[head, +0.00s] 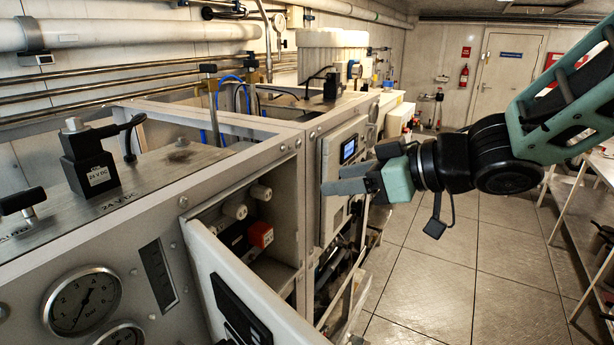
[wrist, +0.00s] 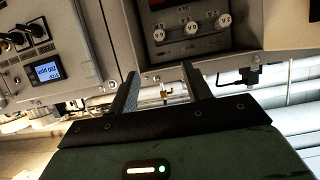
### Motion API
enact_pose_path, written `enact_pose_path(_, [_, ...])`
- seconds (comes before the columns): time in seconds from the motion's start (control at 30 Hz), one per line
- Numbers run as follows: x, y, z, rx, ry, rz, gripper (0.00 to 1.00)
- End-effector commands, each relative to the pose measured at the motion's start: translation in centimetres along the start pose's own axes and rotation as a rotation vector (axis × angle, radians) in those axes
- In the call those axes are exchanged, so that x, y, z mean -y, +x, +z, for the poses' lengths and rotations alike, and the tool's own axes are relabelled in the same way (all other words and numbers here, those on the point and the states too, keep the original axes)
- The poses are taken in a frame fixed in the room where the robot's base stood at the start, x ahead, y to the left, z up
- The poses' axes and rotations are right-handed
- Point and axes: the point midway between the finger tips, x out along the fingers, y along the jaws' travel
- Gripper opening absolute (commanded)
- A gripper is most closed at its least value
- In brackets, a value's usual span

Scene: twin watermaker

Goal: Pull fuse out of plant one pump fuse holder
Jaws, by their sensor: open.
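I cannot tell which is the plant one pump fuse holder. My gripper (head: 335,179) is open and empty, to the right of the recess and apart from the caps. Its two fingers also show in the wrist view (wrist: 159,70), with the panel beyond their tips.
The recess door (head: 240,280) stands open toward the front. A control box with a lit blue display (head: 348,150) is close behind my gripper. A black 24 V DC valve (head: 88,160) and a pressure gauge (head: 82,302) are at left. The tiled floor (head: 440,270) at right is clear.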

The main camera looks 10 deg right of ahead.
Motion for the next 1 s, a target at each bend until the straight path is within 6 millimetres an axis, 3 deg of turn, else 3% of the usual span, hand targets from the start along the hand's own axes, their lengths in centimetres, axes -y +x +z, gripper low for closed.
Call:
enact_pose_path(0.7, [0.2,13.2,0.1,0.004,0.002,-0.003,0.49])
enact_pose_path(1.0, [0.1,16.1,0.1,0.003,0.001,0.001,0.49])
